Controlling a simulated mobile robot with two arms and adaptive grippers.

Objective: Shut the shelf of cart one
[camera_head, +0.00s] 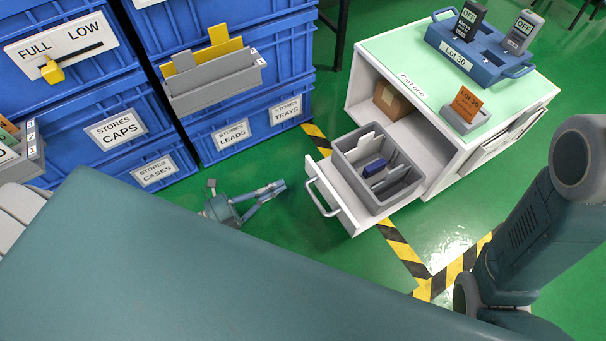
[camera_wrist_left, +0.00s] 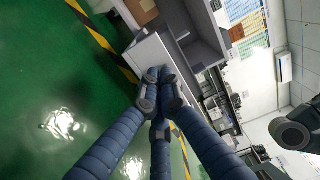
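Cart one (camera_head: 470,150) is a white cart with a pale green top marked "Cart one". Its shelf (camera_head: 349,214) is pulled out to the left and carries a grey divided bin (camera_head: 367,191). A curved handle (camera_head: 318,198) is on the shelf's front. My left gripper (camera_head: 281,187) is left of the handle, with a small gap seen from above. In the left wrist view, the fingertips of my left gripper (camera_wrist_left: 160,90) are together, pointing at the white shelf front (camera_wrist_left: 149,55), and nothing shows between them. My right arm is at the right of the head view; its gripper is not seen.
Blue stores crates (camera_head: 240,130) stand at the left, with a grey holder (camera_head: 215,85) on their front. A blue tray marked Lot 30 (camera_head: 475,55) and an orange card (camera_head: 466,104) are on the cart top. Green floor lies between crates and cart.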

